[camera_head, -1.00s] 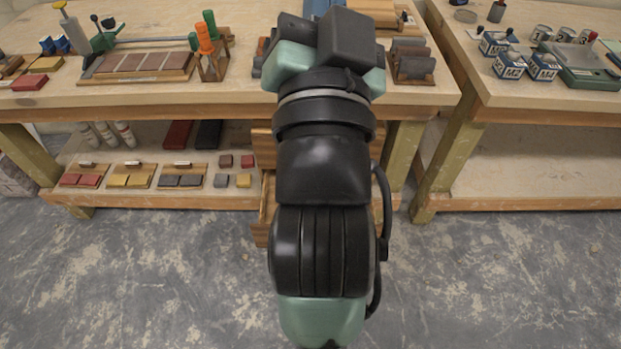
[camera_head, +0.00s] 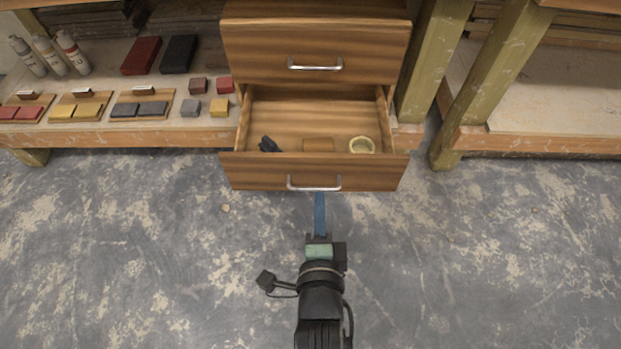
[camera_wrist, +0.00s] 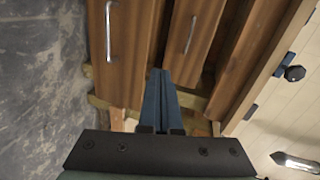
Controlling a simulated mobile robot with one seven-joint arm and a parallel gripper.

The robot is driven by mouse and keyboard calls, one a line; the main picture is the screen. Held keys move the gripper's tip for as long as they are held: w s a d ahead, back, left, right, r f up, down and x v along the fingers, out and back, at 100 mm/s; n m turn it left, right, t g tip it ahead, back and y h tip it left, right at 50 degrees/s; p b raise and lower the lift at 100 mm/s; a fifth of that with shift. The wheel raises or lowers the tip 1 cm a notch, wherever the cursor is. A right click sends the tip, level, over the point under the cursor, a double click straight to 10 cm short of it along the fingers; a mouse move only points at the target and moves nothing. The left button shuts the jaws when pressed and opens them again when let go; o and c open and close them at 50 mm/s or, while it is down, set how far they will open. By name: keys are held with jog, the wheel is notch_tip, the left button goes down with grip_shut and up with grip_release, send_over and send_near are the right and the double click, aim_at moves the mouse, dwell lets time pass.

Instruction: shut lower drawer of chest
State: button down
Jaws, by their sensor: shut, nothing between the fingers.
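The wooden chest stands under the bench, with its closed upper drawer (camera_head: 315,52) above the lower drawer (camera_head: 260,172). The lower drawer is pulled out. Inside it lie a dark item (camera_head: 269,145), a small brown block (camera_head: 318,145) and a round pale-rimmed container (camera_head: 362,145). Its metal handle (camera_head: 314,183) is on the front. My gripper (camera_head: 319,200) has its blue fingers shut and empty, pointing at the drawer front near the handle. In the wrist view the shut fingers (camera_wrist: 161,90) point at the chest, with the lower drawer front (camera_wrist: 125,60) to their left. Contact cannot be told.
The low shelf left of the chest holds bottles (camera_head: 45,55), red and dark blocks (camera_head: 142,56), and small boards with coloured pieces (camera_head: 138,106). Bench legs (camera_head: 428,65) stand right of the chest. The floor (camera_head: 140,250) before it is clear.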

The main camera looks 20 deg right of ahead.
notch_tip(320, 180, down, 5)
jog(key=s+b, duration=0.1)
jog(key=b, duration=0.6)
send_near(319, 162)
jog(key=shift+m, duration=0.4)
jog(key=x, duration=0.4)
jog(key=shift+w+f, duration=0.35)
jog(key=shift+w+d+r+b, duration=0.1)
jog(key=shift+w+b, duration=0.1)
jog(key=shift+w, duration=0.2)
jog(key=shift+w+d+b, duration=0.15)
jog(key=shift+w, duration=0.3)
